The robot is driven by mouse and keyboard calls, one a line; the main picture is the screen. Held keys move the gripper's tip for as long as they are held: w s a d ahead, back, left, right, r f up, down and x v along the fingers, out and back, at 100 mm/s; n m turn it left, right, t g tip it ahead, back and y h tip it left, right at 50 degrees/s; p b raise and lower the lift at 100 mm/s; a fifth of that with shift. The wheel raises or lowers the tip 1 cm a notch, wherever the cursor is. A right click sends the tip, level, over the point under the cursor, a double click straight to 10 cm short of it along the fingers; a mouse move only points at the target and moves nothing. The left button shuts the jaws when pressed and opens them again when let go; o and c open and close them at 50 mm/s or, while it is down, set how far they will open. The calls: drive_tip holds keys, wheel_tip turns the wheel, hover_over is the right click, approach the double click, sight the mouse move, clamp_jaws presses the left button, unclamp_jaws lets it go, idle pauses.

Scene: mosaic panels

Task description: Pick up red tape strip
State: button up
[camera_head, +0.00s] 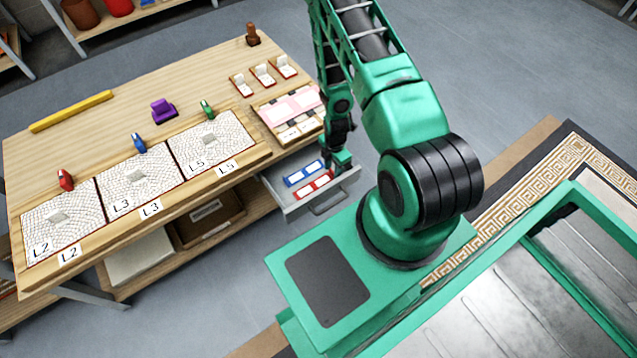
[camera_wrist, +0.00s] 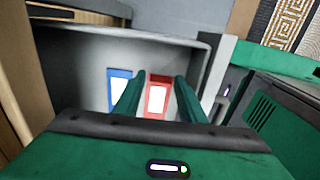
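The red tape strip (camera_head: 314,185) lies flat in an open grey drawer (camera_head: 291,208) at the right end of the workbench. A blue strip (camera_head: 303,173) lies beside it, parallel and farther in; both have white labels. In the wrist view the red strip (camera_wrist: 157,97) is below my gripper (camera_wrist: 159,85), between its two green fingers as seen from above. The fingers are apart with nothing held. The blue strip (camera_wrist: 120,88) is just left of the left finger. In the head view my gripper (camera_head: 340,162) is over the drawer, partly hidden by my arm.
The drawer walls surround the strips closely. The bench (camera_head: 95,135) carries mosaic panels (camera_head: 133,182), small coloured clamps, a yellow bar (camera_head: 71,111) and a pink tray (camera_head: 290,108). Boxes (camera_head: 207,219) stand on the shelf below.

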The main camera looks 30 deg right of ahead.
drive_tip(key=c, duration=0.8)
drive_tip(key=shift+r, duration=0.9)
wheel_tip(320, 180, up, 3)
drive_tip(key=shift+f, duration=0.2)
drive_tip(key=a+r, duration=0.2)
drive_tip(key=a, duration=0.1)
drive_tip(key=s+a+r, duration=0.1)
drive_tip(key=a+r, duration=0.1)
drive_tip(key=a, duration=0.2)
drive_tip(key=s+a+r, duration=0.1)
drive_tip(key=a+r, duration=0.1)
drive_tip(key=a, duration=0.2)
drive_tip(key=shift+s+a+r, duration=0.15)
drive_tip(key=shift+a+r, duration=0.05)
drive_tip(key=shift+r, duration=0.15)
